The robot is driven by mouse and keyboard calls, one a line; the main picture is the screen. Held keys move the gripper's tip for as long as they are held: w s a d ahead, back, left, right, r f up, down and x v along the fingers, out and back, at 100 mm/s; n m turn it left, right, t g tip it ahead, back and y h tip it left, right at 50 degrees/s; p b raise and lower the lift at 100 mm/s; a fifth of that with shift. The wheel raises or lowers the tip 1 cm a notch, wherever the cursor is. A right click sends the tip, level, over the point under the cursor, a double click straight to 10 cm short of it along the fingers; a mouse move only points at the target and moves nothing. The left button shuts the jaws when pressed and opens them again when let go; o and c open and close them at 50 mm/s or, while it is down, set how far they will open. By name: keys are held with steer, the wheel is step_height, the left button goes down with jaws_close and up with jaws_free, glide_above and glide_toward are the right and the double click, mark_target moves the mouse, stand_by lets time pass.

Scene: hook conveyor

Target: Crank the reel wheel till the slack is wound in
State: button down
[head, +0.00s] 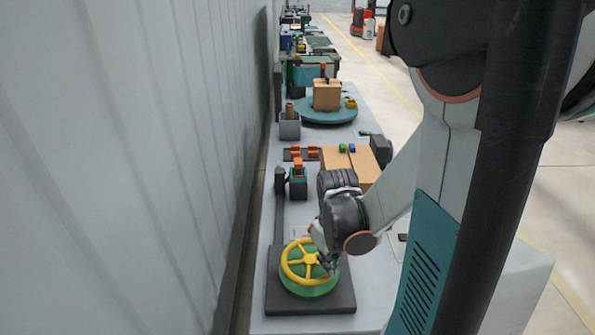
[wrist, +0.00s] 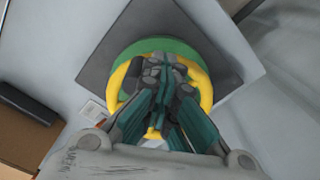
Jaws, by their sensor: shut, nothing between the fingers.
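The reel has a yellow spoked wheel (head: 292,271) on top of a green drum (head: 308,291), set on a dark square base plate (head: 285,302) at the near end of the bench. My gripper (head: 331,268) is over the right side of the wheel, pointing down. In the wrist view my shut fingers (wrist: 164,70) lie across the middle of the yellow wheel (wrist: 205,92) and hide its hub and part of the rim. The green drum (wrist: 185,47) shows past the rim. Whether the fingertips touch the wheel I cannot tell. A line or its slack is not clearly visible.
A dark post (head: 280,190) rises behind the base plate. A small green and orange device (head: 298,181) and a cardboard box (head: 361,165) stand farther along the bench. A grey wall (head: 130,170) runs close along the left. The floor is to the right.

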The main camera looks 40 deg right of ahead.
steer(key=shift+s+d+f, duration=0.1)
steer(key=shift+s+d, duration=0.15)
steer(key=shift+d, duration=0.1)
